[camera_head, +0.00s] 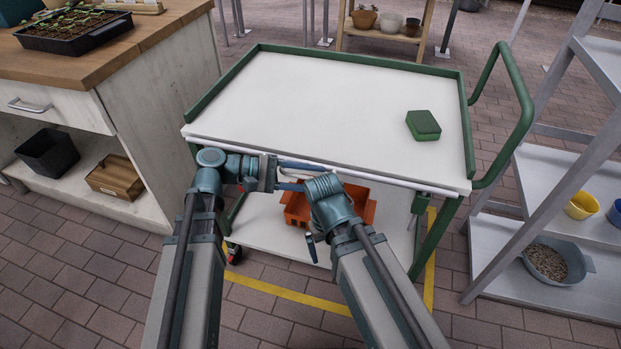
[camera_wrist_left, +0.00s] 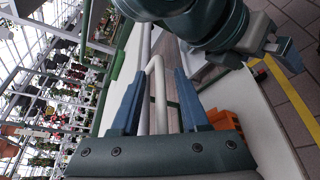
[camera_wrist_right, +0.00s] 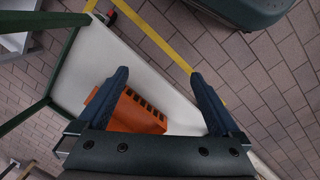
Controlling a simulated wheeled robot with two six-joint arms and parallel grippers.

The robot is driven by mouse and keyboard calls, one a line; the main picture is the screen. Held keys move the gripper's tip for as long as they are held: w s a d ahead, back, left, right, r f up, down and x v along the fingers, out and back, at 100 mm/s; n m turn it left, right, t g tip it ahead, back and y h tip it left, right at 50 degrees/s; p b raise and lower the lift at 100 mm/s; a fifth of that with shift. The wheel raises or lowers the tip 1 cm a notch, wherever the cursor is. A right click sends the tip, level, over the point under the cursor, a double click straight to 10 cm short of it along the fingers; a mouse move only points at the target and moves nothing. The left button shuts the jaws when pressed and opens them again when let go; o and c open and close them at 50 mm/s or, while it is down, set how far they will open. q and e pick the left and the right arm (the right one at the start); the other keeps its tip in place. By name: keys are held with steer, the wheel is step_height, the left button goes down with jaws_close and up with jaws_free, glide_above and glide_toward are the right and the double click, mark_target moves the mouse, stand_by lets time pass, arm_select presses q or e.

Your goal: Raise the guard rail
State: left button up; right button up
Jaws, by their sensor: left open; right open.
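The cart's guard rail (camera_head: 400,178) is a thin white bar running low along the near edge of the white top. A white bent bar (camera_wrist_left: 158,95), seemingly part of the rail, lies between my left gripper's fingers. My left gripper (camera_head: 300,174) also shows in the left wrist view (camera_wrist_left: 155,100); its fingers are open, one on each side of the bar. My right gripper (camera_wrist_right: 160,95) is open and empty, below the top's near edge and above the lower shelf. In the head view its wrist partly hides the rail's middle.
A green sponge-like block (camera_head: 423,125) lies on the cart top (camera_head: 320,100). An orange crate (camera_head: 358,202) sits on the lower shelf (camera_head: 275,245). A wooden workbench (camera_head: 150,130) stands left and a grey shelf rack (camera_head: 535,185) right. Yellow tape (camera_head: 290,295) marks the paved floor.

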arm_select(q)
jaws_close()
stand_by(1.4)
